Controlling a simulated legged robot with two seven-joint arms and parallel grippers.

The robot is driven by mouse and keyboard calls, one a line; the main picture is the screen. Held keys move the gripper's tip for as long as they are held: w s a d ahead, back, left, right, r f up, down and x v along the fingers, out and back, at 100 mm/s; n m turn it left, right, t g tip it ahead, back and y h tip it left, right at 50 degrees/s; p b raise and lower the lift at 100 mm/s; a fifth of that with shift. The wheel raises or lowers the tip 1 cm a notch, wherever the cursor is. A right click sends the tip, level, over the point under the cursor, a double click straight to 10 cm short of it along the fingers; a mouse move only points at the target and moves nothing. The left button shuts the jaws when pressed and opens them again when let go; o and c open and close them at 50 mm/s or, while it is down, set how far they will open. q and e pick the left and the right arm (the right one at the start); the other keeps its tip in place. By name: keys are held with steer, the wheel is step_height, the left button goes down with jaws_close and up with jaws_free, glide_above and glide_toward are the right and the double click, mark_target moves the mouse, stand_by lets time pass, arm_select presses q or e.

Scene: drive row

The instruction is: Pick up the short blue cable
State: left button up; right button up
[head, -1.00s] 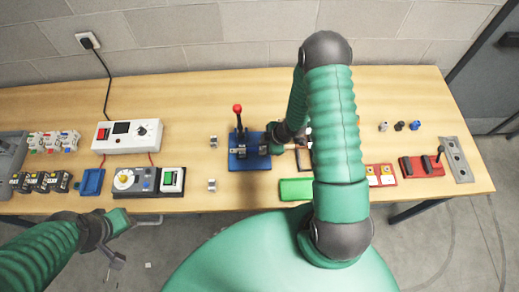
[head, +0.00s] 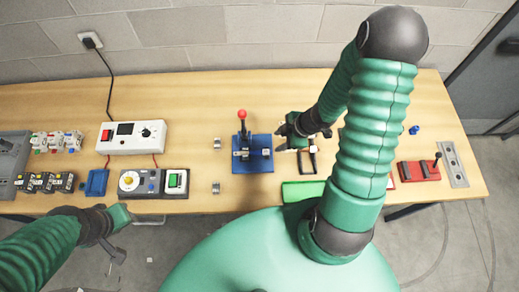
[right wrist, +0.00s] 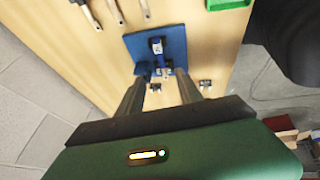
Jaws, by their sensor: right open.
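I cannot make out a short blue cable for certain in either view. A small blue piece (head: 414,130) stands on the right part of the table, too small to identify. My right gripper (head: 280,140) is just right of the blue plate (head: 262,140) with the red-knobbed lever. Its jaws are open; the right wrist view shows the two fingers (right wrist: 159,76) apart, with the blue plate (right wrist: 175,42) beyond them. Nothing shows held between them. My left gripper (head: 120,228) hangs off the table's front edge at the lower left; its jaws are unclear.
A black frame (head: 313,158) lies beside my right gripper, with a green tray (head: 300,191) in front. A white power box (head: 130,137) and a module with a dial (head: 130,182) are left. A red switch base (head: 418,171) is right. My right arm hides part of the table.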

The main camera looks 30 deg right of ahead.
steer(key=b, duration=0.4)
glide_toward(260, 152)
steer(key=x, duration=0.3)
steer(key=shift+a+f+b, duration=0.2)
steer(key=shift+a+b, duration=0.15)
steer(key=shift+w+f, duration=0.25)
steer(key=shift+f, duration=0.05)
steer(key=x, duration=0.3)
steer(key=shift+w+d+f+p, duration=0.1)
steer(key=shift+d+f+p, duration=0.05)
steer(key=shift+f+p, duration=0.2)
steer(key=shift+w+f, duration=0.1)
steer(key=shift+f, duration=0.15)
arm_select(q)
steer(key=f, duration=0.4)
steer(key=shift+s+a+f, duration=0.15)
steer(key=shift+s+f, duration=0.15)
steer(key=shift+s, duration=0.05)
arm_select(e)
steer(key=shift+w, duration=0.15)
steer(key=c, duration=0.4)
jaws_close()
